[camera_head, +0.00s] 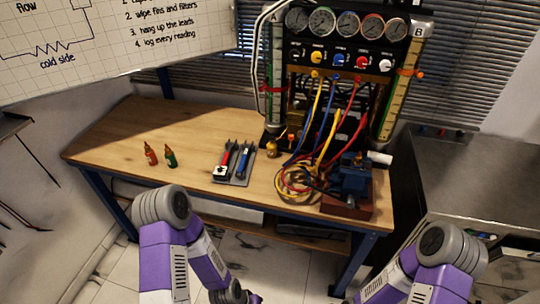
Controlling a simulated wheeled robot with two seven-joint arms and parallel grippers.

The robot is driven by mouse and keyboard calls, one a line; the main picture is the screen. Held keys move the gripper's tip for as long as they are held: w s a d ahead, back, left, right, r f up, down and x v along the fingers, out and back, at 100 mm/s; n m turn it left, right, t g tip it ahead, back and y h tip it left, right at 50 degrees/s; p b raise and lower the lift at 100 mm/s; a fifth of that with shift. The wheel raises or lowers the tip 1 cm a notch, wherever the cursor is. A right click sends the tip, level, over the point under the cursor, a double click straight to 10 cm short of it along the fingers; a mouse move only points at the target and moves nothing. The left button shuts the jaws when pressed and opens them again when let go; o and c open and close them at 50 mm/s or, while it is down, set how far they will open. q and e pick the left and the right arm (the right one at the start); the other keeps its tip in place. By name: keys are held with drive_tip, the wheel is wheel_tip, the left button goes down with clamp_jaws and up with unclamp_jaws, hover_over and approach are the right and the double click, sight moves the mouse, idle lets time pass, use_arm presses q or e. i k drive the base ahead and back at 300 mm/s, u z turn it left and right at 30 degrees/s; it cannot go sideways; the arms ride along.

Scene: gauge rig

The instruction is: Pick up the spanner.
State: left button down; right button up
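One has a red part (224,163) and another has a blue part (243,162). The tools are too small for me to tell whether one is the spanner; I cannot make out a spanner anywhere else. My left and right arms show at the bottom, in front of and below the bench. Neither gripper shows, so I cannot see their fingers.
The gauge rig (345,50) rises behind. The bench's left part is clear; a metal counter (470,175) is at right.

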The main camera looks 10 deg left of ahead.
sight(248, 146)
drive_tip(key=u, duration=2)
drive_tip(key=i, duration=1.45)
drive_tip(key=z, duration=2.65)
